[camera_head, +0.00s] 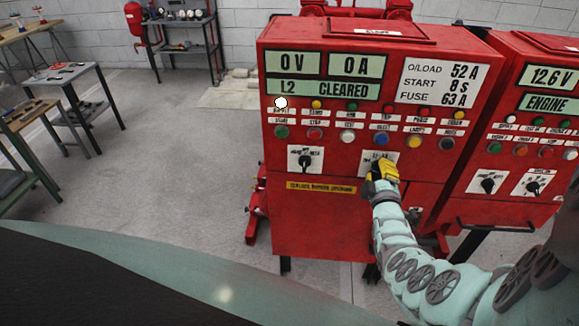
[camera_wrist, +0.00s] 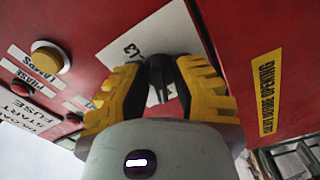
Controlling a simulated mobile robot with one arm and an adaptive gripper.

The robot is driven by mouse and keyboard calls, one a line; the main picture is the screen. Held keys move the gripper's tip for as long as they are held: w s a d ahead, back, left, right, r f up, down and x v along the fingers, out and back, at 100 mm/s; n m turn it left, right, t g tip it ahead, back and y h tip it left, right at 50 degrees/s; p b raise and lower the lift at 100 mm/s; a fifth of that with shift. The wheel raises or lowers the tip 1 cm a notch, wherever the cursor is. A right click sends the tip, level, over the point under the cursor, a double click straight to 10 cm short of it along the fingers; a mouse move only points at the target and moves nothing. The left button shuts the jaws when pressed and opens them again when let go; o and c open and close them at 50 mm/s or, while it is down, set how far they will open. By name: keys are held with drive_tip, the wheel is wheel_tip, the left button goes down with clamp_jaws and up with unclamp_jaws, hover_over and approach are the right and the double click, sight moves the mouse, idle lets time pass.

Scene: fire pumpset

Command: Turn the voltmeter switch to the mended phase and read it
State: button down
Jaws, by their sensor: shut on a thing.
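The red pump controller cabinet (camera_head: 320,225) stands upright in front of me. Its displays read "0 V" (camera_head: 293,64) and "0 A" (camera_head: 356,66), with "L2 CLEARED" (camera_head: 322,90) below. My yellow-padded gripper (camera_head: 382,172) is at the right-hand rotary switch on the lower panel and covers most of its white plate (camera_head: 370,156). In the wrist view my gripper (camera_wrist: 160,75) is shut on the black switch knob (camera_wrist: 160,68), in front of the plate (camera_wrist: 150,40). The knob's pointing direction is hard to tell, and most plate markings are hidden.
A similar left-hand switch (camera_head: 305,159) sits beside it, below rows of lamps and buttons. A second red cabinet (camera_head: 480,205) adjoins on the right, with a "12.6 V" display (camera_head: 549,77). Workbenches stand at the left; the grey floor (camera_head: 190,190) between is mostly clear.

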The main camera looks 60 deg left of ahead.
drive_tip(key=shift+f+m, duration=0.1)
drive_tip(key=shift+m, duration=0.2)
drive_tip(key=m, duration=0.3)
drive_tip(key=shift+f+m+p, duration=0.1)
drive_tip(key=shift+m+p, duration=0.2)
drive_tip(key=shift+m, duration=0.1)
drive_tip(key=m, duration=0.4)
drive_tip(key=shift+f, duration=0.1)
drive_tip(key=m, duration=0.5)
drive_tip(key=shift+d+f, duration=0.1)
drive_tip(key=shift+f, duration=0.05)
drive_tip(key=shift+m+b, duration=1)
drive_tip(key=shift+m, duration=1.2)
drive_tip(key=c, duration=1.2)
unclamp_jaws()
drive_tip(key=shift+o, duration=0.7)
drive_tip(key=shift+a+r, duration=0.2)
drive_tip(key=shift+r, duration=0.05)
